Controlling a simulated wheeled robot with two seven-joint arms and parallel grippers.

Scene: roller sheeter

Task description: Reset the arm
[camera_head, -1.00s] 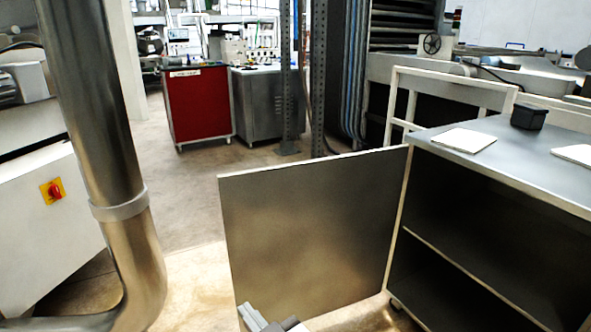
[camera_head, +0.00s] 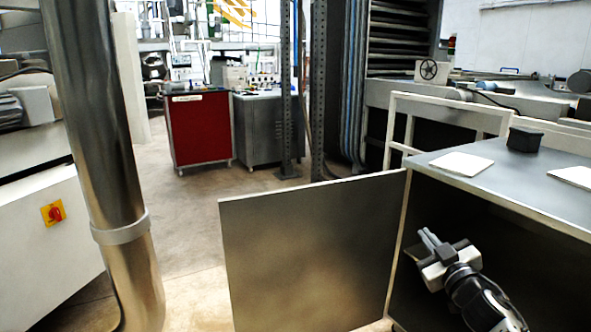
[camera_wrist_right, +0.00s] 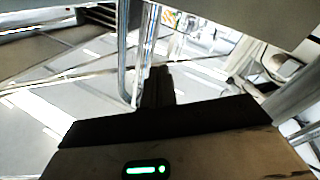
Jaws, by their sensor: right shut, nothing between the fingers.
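My right gripper (camera_head: 428,238) is at the lower right of the head view, in front of the dark open inside of the metal cabinet (camera_head: 545,212). Its two grey fingers lie close together, shut and empty, and point up and to the left. In the right wrist view the shut fingers (camera_wrist_right: 158,88) show dark at the middle, with a bright, blurred room beyond. The cabinet's open door panel (camera_head: 310,255) stands to the left of the gripper. My left gripper is not in view.
A white pad (camera_head: 461,164) and a black box (camera_head: 525,139) lie on the cabinet top. A thick metal pipe (camera_head: 100,130) stands at the left by a white machine (camera_head: 50,250). A red cabinet (camera_head: 201,130) is at the back. Open floor (camera_head: 190,215) lies between.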

